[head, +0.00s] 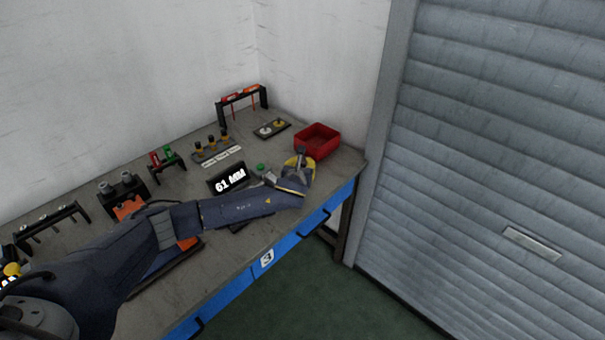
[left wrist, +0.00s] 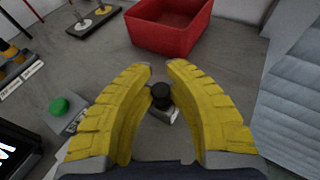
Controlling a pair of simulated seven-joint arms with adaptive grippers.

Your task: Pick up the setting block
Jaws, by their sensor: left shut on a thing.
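In the left wrist view, a small block with a round black knob (left wrist: 162,97) and a pale metallic base (left wrist: 163,115) sits between the yellow fingers of my left gripper (left wrist: 160,72); I take it to be the setting block. The fingers are shut on it at the knob, and their pads hide its sides. In the head view my left gripper (head: 300,164) is over the right end of the bench, just in front of the red bin. I cannot tell whether the base touches the bench. My right gripper is not in view.
The red bin (head: 317,138) stands just beyond the gripper. A "61 MM" display (head: 228,180) and a green button (head: 260,167) are to its left. A dark plate with discs (head: 272,128), a tall rack (head: 241,98) and other holders line the back. Walls and a grey shutter (head: 490,170) bound the bench.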

